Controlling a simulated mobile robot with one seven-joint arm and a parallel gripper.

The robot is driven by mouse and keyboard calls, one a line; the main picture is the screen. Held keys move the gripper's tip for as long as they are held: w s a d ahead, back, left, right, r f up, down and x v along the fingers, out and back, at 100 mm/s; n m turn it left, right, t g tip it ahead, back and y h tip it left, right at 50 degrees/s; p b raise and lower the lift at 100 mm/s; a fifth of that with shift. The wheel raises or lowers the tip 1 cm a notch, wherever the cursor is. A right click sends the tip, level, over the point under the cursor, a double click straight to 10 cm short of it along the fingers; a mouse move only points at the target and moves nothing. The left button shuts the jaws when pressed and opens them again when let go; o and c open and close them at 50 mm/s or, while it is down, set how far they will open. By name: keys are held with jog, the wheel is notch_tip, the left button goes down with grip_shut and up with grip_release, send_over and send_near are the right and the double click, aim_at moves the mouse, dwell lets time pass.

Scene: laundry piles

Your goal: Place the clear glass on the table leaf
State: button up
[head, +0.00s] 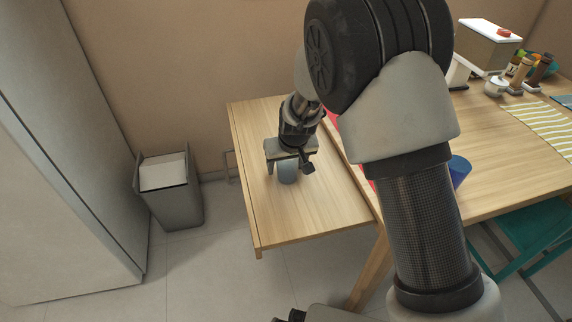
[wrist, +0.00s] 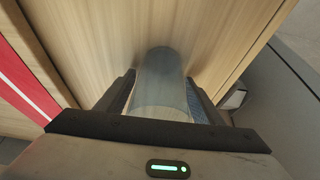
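The clear glass (wrist: 160,88) stands between the two fingers of my gripper (wrist: 160,105) in the wrist view. In the head view the glass (head: 287,172) shows below my gripper (head: 290,163), over the wooden table leaf (head: 310,215). The glass looks upright and at or very near the leaf's surface; I cannot tell if it touches. The fingers lie close along both sides of the glass. The leaf also fills the top of the wrist view (wrist: 95,40).
A red strip (wrist: 22,75) lies beside the leaf. A blue cup (head: 459,170) stands on the main table (head: 500,150), partly behind my arm. A grey bin (head: 170,200) stands on the floor at left. The leaf's front part is clear. A teal chair (head: 530,235) is at right.

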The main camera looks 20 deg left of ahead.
jog(key=shift+o, duration=0.8)
jog(key=shift+r, duration=0.1)
jog(key=shift+r, duration=0.3)
jog(key=p+v, duration=0.2)
jog(key=v, duration=0.9)
jog(key=shift+s+d+r+p, duration=0.15)
jog(key=shift+r+p, duration=0.1)
jog(key=shift+p, duration=0.15)
jog(key=s+d+r+m, duration=0.1)
jog(key=s+d+r, duration=0.2)
jog(key=d+r, duration=0.25)
jog(key=s+d+r+m+t, duration=0.1)
jog(key=s+d+r, duration=0.1)
jog(key=d+r, duration=0.4)
jog(key=s+d+r+m, duration=0.1)
jog(key=s+d+r, duration=0.25)
jog(key=d, duration=0.35)
jog(key=s+d+r+m+h, duration=0.2)
jog(key=s+d+r+m, duration=0.1)
jog(key=s+d, duration=0.8)
jog(key=shift+s+d+r+t, duration=0.25)
jog(key=shift+s+d+t, duration=0.15)
jog(key=shift+s, duration=0.65)
